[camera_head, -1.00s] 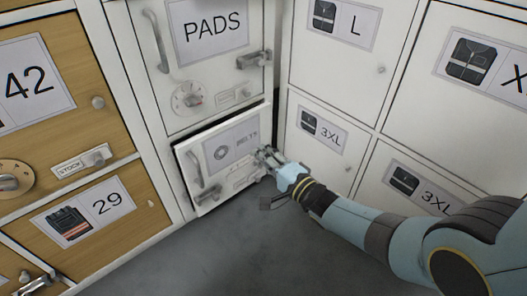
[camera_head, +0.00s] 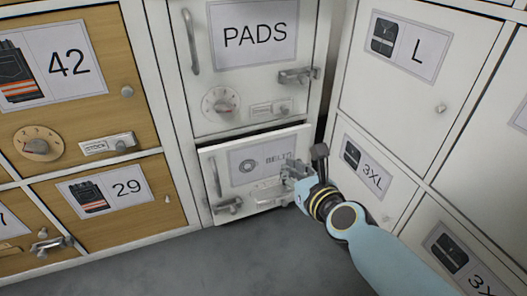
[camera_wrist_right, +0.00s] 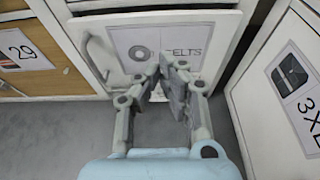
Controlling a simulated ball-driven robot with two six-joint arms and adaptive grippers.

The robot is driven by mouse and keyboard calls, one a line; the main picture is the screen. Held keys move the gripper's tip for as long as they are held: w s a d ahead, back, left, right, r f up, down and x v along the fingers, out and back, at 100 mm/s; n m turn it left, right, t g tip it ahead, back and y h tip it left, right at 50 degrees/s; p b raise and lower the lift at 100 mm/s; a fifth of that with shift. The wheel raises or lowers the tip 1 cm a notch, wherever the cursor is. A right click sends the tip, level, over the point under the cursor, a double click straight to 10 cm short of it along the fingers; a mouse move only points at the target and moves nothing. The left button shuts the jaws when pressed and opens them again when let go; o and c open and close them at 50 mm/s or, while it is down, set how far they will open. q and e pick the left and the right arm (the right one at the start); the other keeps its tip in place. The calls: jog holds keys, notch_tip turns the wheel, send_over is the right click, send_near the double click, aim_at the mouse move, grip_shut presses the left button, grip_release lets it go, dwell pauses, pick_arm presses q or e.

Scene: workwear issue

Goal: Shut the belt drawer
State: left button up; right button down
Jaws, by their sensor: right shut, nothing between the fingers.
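The white belt drawer (camera_head: 243,172), labelled BELTS with a coiled-belt picture, stands slightly out from the cabinet below the PADS door, with a dark gap along its top edge. Its upright handle (camera_head: 215,177) is at the left of its front, with a latch at the lower left. My right gripper (camera_head: 288,172) is shut and empty at the right part of the drawer front, over the end of the label. The right wrist view shows its fingers (camera_wrist_right: 172,80) before the drawer front (camera_wrist_right: 205,28); whether they touch it I cannot tell. My left gripper is not in view.
The PADS door (camera_head: 255,75) with its latch (camera_head: 298,76) is directly above. White lockers marked L and 3XL (camera_head: 365,175) stand close on the right. Wooden lockers 42 and 29 (camera_head: 120,205) are on the left. The grey floor (camera_head: 200,265) in front is clear.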

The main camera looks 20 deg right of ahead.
jog(key=b, duration=0.2)
send_near(263, 145)
notch_tip(263, 145, down, 2)
jog(key=w, duration=0.6)
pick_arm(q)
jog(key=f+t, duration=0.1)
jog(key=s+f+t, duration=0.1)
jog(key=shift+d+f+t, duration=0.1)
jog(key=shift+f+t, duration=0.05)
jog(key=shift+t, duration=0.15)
pick_arm(e)
jog(key=shift+w, duration=0.15)
jog(key=shift+a, duration=0.1)
